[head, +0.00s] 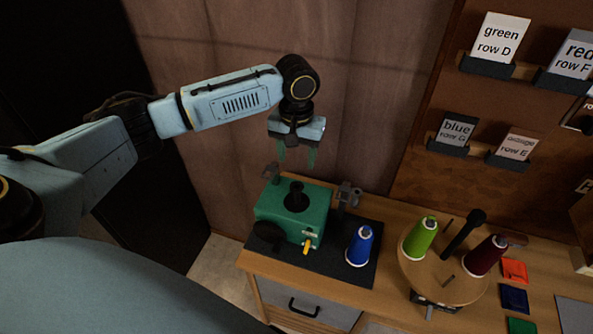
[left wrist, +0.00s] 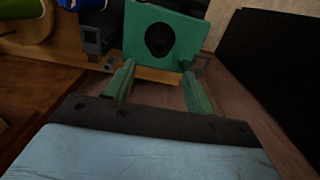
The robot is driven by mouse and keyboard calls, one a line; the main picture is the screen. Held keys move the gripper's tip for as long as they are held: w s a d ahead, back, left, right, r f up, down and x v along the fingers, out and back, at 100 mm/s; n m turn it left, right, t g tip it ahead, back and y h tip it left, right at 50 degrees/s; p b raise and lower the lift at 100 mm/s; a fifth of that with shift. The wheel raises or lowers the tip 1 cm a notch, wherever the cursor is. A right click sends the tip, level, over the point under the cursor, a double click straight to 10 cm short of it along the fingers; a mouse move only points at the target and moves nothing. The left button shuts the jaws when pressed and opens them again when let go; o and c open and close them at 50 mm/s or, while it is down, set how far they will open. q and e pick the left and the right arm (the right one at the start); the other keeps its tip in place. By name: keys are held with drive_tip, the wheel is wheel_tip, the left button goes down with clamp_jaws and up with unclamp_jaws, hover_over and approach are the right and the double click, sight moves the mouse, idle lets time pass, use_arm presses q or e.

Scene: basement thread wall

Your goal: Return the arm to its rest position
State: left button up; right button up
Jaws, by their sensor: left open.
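My left arm reaches in from the left of the head view. Its gripper (head: 297,152) hangs above and behind the green machine (head: 292,212) on the bench, with its green fingers pointing down. The left gripper is open and nothing shows between its fingers. In the left wrist view the two fingers (left wrist: 158,90) are spread, with the green box of the machine (left wrist: 190,38) beyond them. My right gripper is in neither view.
A blue thread cone (head: 360,246) stands on the dark mat (head: 345,278) beside the machine. A round wooden stand (head: 455,290) holds a green cone (head: 419,238) and a dark red cone (head: 484,256).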

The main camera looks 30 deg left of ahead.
use_arm(q)
drive_tip(key=s+d+f+m+t+h, duration=0.25)
drive_tip(key=s+d+f+m, duration=0.45)
drive_tip(key=s+d, duration=0.7)
drive_tip(key=s+a+f+n+t+y, duration=0.1)
drive_tip(key=s+a, duration=0.3)
drive_tip(key=s, duration=0.2)
drive_tip(key=s+a+f+n+y, duration=0.1)
drive_tip(key=s+a+n, duration=0.15)
drive_tip(key=s, duration=0.45)
wheel_tip(320, 180, down, 31)
drive_tip(key=m+g+b, duration=0.1)
drive_tip(key=b, duration=0.5)
drive_tip(key=s+a+f+g+b, duration=0.1)
drive_tip(key=s+a+f+b, duration=0.2)
drive_tip(key=s+f, duration=1.4)
wheel_tip(320, 180, down, 3)
drive_tip(key=shift+s+r+b, duration=0.1)
drive_tip(key=shift+s+b, duration=0.05)
drive_tip(key=shift+b, duration=1)
